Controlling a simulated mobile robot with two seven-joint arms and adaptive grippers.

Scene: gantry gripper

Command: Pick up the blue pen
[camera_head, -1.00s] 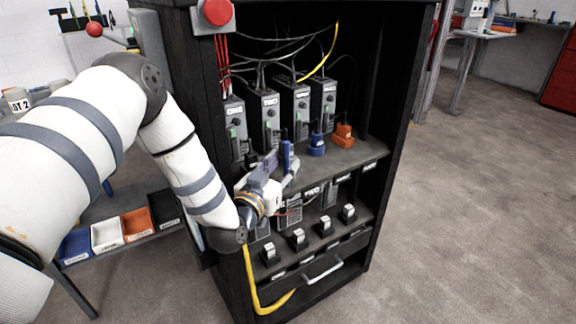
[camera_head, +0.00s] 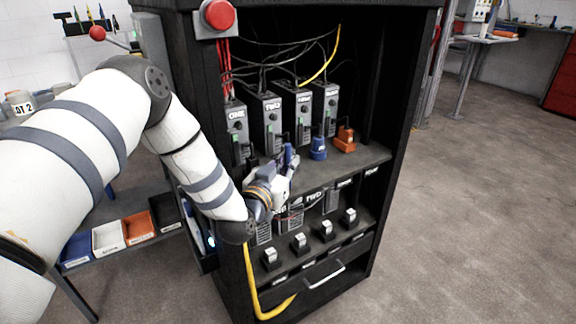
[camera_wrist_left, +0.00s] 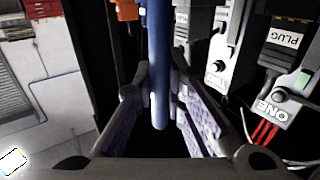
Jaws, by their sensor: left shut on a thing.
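The blue pen (camera_wrist_left: 158,60) is a slim blue rod standing between the finger pads of my left gripper (camera_wrist_left: 155,95) in the left wrist view. The gripper is shut on it. In the head view my left gripper (camera_head: 284,172) is in front of the cabinet's middle shelf, and the upper part of the blue pen (camera_head: 289,154) sticks up at the fingers. The pen's lower end is hidden. My right gripper is not in view.
The black cabinet (camera_head: 405,130) holds several labelled grey modules (camera_head: 270,118) behind the gripper. A blue plug (camera_head: 318,149) and an orange plug (camera_head: 345,139) sit on the shelf. A yellow cable (camera_head: 250,275) hangs below. Floor to the right is clear.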

